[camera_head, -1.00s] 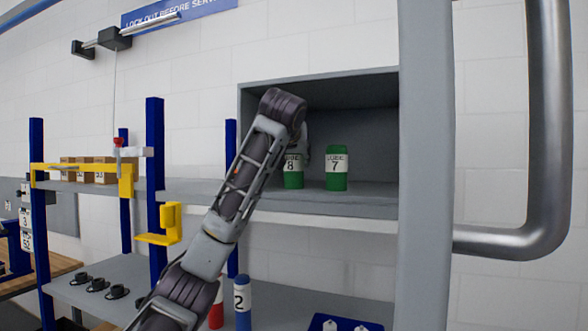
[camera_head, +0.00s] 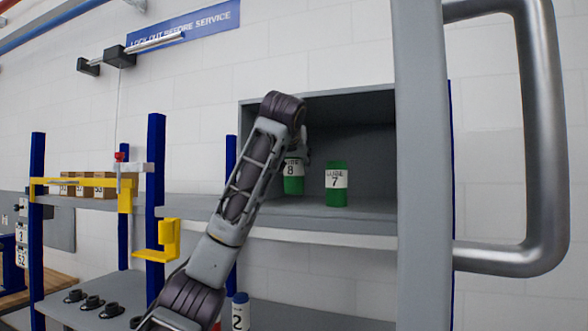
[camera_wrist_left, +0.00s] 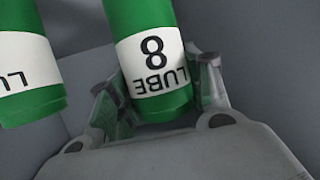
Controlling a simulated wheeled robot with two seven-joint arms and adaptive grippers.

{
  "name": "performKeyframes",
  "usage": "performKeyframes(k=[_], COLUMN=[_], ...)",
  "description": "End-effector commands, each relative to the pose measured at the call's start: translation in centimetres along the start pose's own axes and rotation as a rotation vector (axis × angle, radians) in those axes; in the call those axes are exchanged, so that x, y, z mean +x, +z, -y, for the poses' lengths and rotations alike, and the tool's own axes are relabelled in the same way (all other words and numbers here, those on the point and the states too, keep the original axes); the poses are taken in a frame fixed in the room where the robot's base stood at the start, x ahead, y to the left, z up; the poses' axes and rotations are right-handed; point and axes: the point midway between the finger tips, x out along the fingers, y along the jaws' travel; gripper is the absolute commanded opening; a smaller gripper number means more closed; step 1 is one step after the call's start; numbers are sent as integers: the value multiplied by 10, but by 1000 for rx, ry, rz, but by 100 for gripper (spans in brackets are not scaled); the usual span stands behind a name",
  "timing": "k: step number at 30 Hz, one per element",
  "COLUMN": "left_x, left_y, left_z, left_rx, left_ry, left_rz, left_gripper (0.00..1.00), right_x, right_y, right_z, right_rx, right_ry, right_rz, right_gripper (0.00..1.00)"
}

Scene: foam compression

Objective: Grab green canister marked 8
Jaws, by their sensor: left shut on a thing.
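The green canister marked 8 (camera_head: 293,182) is in the open grey cabinet, its white label facing out. My right gripper is not in view.
The canister marked 7 stands close beside, also at the left of the wrist view (camera_wrist_left: 30,110). A yellow bracket (camera_head: 168,240) and small boxes (camera_head: 85,185) are at the left.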

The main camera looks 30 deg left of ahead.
Motion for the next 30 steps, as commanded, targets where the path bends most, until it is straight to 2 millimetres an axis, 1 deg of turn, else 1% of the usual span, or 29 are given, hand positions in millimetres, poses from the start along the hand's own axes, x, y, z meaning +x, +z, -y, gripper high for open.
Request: performKeyframes(k=[3, 13, 20, 30], left_x=[-4, -32, -58, -72], left_y=[-4, 9, 20, 20], left_z=[0, 0, 0, -2], left_rx=[0, 0, 0, 6], left_ry=[0, 1, 2, 2], left_rz=[-2, -4, -3, -16], left_gripper=[19, 19, 19, 19], right_x=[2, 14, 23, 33], right_y=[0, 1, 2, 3], right_z=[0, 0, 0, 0], right_rx=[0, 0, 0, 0], right_ry=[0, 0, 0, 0], right_rz=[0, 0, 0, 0], right_gripper=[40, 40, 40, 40])
